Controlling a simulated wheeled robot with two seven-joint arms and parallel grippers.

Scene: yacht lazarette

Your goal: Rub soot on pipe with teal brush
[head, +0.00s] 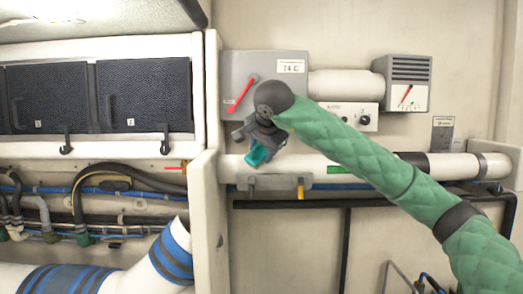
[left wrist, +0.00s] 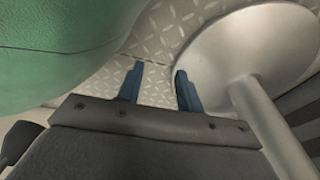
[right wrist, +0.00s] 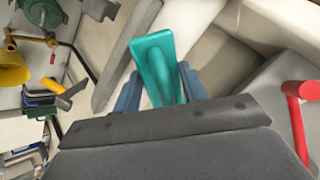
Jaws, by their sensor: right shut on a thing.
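The teal brush (head: 257,155) is held in my right gripper (head: 250,138), in front of the left part of the white pipe (head: 317,165). In the right wrist view the brush (right wrist: 155,65) sits between the two blue fingers (right wrist: 160,88). I cannot tell whether it touches the pipe. A dark stretch (head: 411,158) shows on the pipe further right; I cannot tell whether it is soot or a band. My arm hides part of the pipe. My left gripper (left wrist: 160,88) shows only in the left wrist view, with its fingers apart and nothing between them.
A grey box with a red lever (head: 241,92) and a gauge box (head: 407,82) are on the wall above the pipe. A pale partition (head: 204,200) stands left of the pipe. A black rail (head: 300,203) runs below it. Diamond-plate floor (left wrist: 170,30) lies near my left gripper.

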